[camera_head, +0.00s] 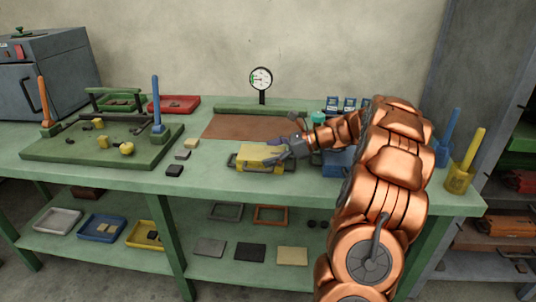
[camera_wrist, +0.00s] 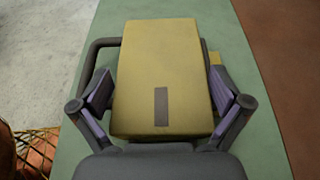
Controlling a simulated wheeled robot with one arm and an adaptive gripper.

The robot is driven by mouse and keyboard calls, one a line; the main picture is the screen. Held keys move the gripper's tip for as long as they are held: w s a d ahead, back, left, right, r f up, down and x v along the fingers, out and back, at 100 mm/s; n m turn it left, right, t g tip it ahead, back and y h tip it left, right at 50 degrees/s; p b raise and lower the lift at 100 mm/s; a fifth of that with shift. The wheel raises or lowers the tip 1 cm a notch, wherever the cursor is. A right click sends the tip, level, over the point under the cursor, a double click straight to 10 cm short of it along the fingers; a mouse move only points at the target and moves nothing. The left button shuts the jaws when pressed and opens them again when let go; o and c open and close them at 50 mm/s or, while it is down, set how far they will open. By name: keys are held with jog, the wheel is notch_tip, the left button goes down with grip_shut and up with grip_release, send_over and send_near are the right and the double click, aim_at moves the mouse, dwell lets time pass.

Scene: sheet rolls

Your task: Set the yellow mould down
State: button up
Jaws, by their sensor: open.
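The yellow mould (camera_head: 260,154) is a flat block on the green table, in front of the brown mat. In the wrist view the yellow mould (camera_wrist: 165,70) fills the middle, with a dark grey strip on its top near my side. A dark bar frame shows beside and under it. My gripper (camera_head: 287,149) reaches it from the right. In the wrist view my gripper (camera_wrist: 165,98) has its fingers on either side of the mould, open, with a narrow gap at each side. Whether the mould rests fully on what is under it is hidden.
The brown mat (camera_head: 235,127) lies behind. A green board (camera_head: 60,150) with small yellow pieces is at left. Small blocks (camera_head: 175,170) stand left of the mould. A dial gauge (camera_head: 261,79) stands behind. Blue and yellow holders (camera_head: 459,178) are at right. The table front is clear.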

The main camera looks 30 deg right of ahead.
jog(key=p+v, duration=0.1)
jog(key=v, duration=1)
jog(key=shift+s+d+r, duration=0.1)
jog(key=shift+s+d, duration=0.1)
jog(key=shift+d, duration=0.05)
jog(key=shift+a, duration=0.1)
